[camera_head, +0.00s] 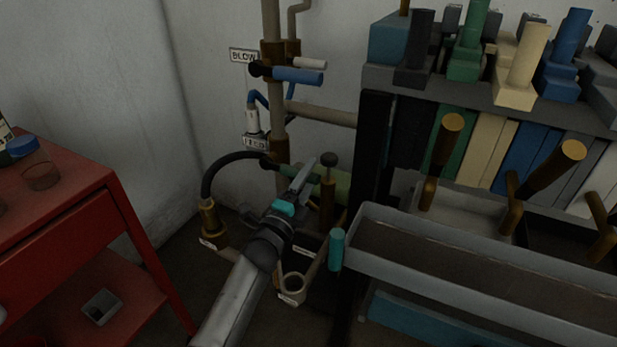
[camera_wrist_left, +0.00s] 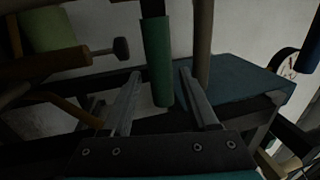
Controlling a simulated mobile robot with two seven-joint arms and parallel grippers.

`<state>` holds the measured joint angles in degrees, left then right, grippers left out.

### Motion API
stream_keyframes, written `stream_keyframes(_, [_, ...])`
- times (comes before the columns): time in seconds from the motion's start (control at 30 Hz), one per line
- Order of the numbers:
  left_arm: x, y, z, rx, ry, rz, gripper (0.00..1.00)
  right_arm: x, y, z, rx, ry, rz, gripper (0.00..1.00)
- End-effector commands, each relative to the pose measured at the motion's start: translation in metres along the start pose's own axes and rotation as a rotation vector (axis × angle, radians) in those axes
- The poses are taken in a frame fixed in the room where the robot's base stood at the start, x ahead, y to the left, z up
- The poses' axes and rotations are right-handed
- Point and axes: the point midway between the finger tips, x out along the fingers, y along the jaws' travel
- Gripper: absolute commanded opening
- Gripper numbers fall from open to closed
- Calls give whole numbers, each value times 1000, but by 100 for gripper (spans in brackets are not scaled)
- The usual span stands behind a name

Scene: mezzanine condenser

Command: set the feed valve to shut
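The feed valve (camera_head: 272,162) is a brown body on the vertical pipe, just below a small label (camera_head: 255,143) that seems to read FEED. Its green lever handle (camera_head: 311,175) points out to the right, roughly level; part is hidden behind my gripper. My left gripper (camera_head: 309,169) is at this handle. In the left wrist view the green handle (camera_wrist_left: 158,62) hangs between the two spread fingers (camera_wrist_left: 160,75), with a gap on each side. No clear contact shows. My right gripper is not in view.
Above, a second valve near the BLOW label (camera_head: 243,56) has a blue handle (camera_head: 298,76). A brown post with a dark knob (camera_head: 329,160) stands right of my gripper. A grey-framed rack (camera_head: 480,265) fills the right; a red cabinet (camera_head: 60,240) stands left.

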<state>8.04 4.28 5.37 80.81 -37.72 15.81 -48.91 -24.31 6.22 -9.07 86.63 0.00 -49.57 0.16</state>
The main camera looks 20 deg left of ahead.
Motion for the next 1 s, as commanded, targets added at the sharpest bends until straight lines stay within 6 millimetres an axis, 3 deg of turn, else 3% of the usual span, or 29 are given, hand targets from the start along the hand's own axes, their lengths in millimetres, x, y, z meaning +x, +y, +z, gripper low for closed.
stream_keyframes(0.27, [-1, 0, -1, -3, 1, -2, 62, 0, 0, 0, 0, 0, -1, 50])
stream_keyframes(0.43, [-14, -1, -1, -4, 2, 0, 62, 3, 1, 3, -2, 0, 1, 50])
stream_keyframes(1.0, [-118, 0, -1, -4, 0, 2, 62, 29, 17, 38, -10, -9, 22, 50])
